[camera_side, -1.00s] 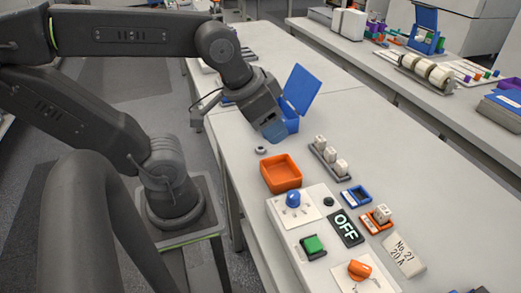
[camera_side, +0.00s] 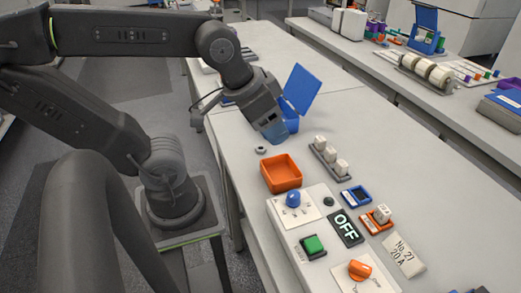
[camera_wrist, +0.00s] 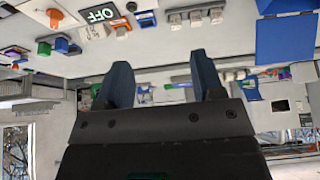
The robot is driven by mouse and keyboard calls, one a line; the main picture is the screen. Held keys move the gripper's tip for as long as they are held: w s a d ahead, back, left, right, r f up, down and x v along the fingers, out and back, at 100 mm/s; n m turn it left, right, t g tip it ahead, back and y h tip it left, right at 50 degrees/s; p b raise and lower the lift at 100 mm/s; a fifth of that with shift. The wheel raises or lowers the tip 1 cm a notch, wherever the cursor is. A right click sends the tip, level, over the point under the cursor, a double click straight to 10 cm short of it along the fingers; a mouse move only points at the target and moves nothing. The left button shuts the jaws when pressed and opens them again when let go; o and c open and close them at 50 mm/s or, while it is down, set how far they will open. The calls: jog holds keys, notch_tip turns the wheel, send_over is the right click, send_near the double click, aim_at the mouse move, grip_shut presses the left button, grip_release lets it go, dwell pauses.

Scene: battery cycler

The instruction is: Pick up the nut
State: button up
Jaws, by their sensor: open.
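The nut (camera_side: 261,150) is a small grey ring lying flat on the white bench, just above the orange tray in the side view. My gripper (camera_side: 277,138) is tilted over the bench to the right of the nut, apart from it, in front of the blue box. In the wrist view my gripper (camera_wrist: 160,85) shows two blue fingers standing apart with nothing between them. I cannot make out the nut in the wrist view.
A blue box with a raised lid (camera_side: 301,90) stands behind my gripper. The orange tray (camera_side: 281,173), a rack of white blocks (camera_side: 329,157) and a control panel (camera_side: 315,235) with knobs lie nearer.

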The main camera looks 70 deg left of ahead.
jog(key=n+g+y, duration=0.1)
jog(key=n+g, duration=0.4)
jog(key=n, duration=1.2)
send_near(261, 148)
jog(key=f, duration=0.2)
jog(key=f+n, duration=0.1)
jog(key=shift+w+g, duration=0.25)
jog(key=shift+g, duration=0.05)
jog(key=shift+a+f, duration=0.15)
jog(key=shift+f, duration=1.3)
jog(key=shift+a+f, duration=0.2)
jog(key=shift+f, duration=1.2)
jog(key=c, duration=1)
